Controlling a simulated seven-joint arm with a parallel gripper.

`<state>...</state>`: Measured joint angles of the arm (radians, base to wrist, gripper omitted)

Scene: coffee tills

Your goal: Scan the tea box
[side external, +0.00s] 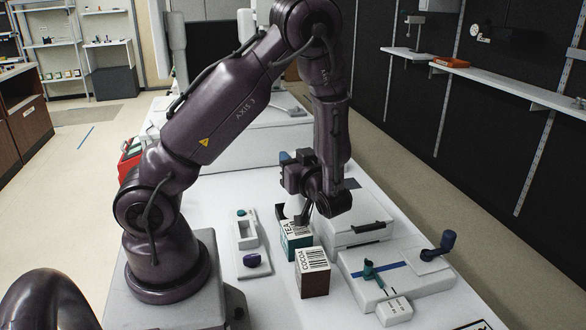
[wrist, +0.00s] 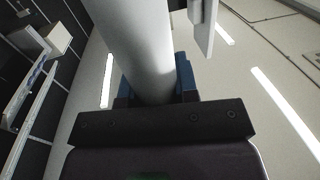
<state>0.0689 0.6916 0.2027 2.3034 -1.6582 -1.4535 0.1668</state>
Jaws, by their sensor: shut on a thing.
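The tea box (side external: 300,242) is teal with a white TEA barcode label on top, standing on the white counter. My gripper (side external: 298,166) is just above and behind it in the side view, with dark parts reaching down close to the box's top. I cannot tell whether they touch it. In the wrist view, blue pads flank a pale grey rounded thing (wrist: 148,55) that my gripper is shut on; I cannot tell what it is. The brown cocoa box (side external: 315,283), also with a barcode on top, stands in front of the tea box and hides its lower front.
A white device (side external: 398,268) with a green handle and a blue knob stands at the right. A white case (side external: 357,219) is behind it. A small white block (side external: 394,312) is near the front.

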